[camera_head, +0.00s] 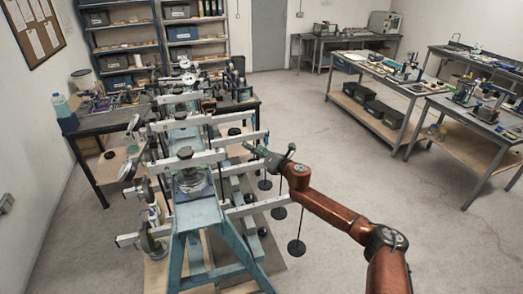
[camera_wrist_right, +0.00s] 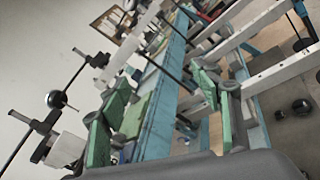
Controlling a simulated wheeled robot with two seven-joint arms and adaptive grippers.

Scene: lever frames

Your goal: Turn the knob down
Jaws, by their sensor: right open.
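Lever frames with white bars (camera_head: 185,161) stand on a blue stand (camera_head: 200,214) at the left of the head view. A dark round knob (camera_head: 185,152) sits on top of the near frame; I cannot tell whether it is the task's knob. My right gripper (camera_head: 269,153) is open and empty at the right-hand ends of the bars, apart from that knob. In the right wrist view its green-padded fingers (camera_wrist_right: 160,88) are spread, with the blue stand and white bars beyond them. My left gripper is not in view.
Dark disc weights (camera_head: 296,247) hang on rods right of the frame. Larger discs (camera_head: 152,240) are on its left. A bench (camera_head: 98,122) stands behind at left. Worktables (camera_head: 385,75) stand at the right. The floor (camera_head: 340,150) between is clear.

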